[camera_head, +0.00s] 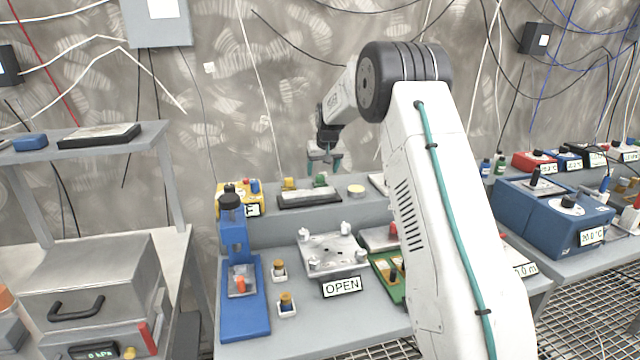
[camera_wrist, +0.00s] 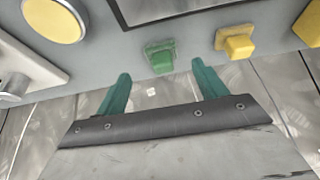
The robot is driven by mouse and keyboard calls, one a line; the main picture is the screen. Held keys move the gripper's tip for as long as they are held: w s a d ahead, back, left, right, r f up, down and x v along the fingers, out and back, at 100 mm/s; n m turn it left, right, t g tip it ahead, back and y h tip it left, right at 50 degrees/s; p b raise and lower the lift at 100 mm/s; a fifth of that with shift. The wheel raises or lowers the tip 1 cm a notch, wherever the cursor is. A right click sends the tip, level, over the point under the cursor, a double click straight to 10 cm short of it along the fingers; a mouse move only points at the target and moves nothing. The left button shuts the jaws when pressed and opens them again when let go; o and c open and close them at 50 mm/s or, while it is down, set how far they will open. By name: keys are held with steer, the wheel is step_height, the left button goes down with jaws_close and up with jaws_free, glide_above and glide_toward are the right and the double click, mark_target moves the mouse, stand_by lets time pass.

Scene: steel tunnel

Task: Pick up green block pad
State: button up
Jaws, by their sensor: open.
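The green block pad (camera_wrist: 160,56) is a small green block with a wider base, on a grey raised shelf. It also shows in the head view (camera_head: 320,180), behind a dark-edged tray (camera_head: 309,198). My gripper (camera_head: 325,165) is above the shelf, close over the green block, with its teal fingers pointing down. In the wrist view my gripper (camera_wrist: 161,70) is open and empty, and the green block appears between and just beyond the fingertips. I cannot tell the exact height gap.
A yellow block (camera_wrist: 235,42) sits close beside the green one. A blue press (camera_head: 238,265) and a metal plate with posts (camera_head: 333,254) stand in front. The patterned wall is behind.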

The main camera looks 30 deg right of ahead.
mark_target(320, 175)
steer(key=x, duration=0.5)
steer(key=shift+w+f, duration=0.1)
steer(key=shift+w, duration=0.3)
steer(key=c, duration=1.1)
steer(key=shift+o, duration=0.2)
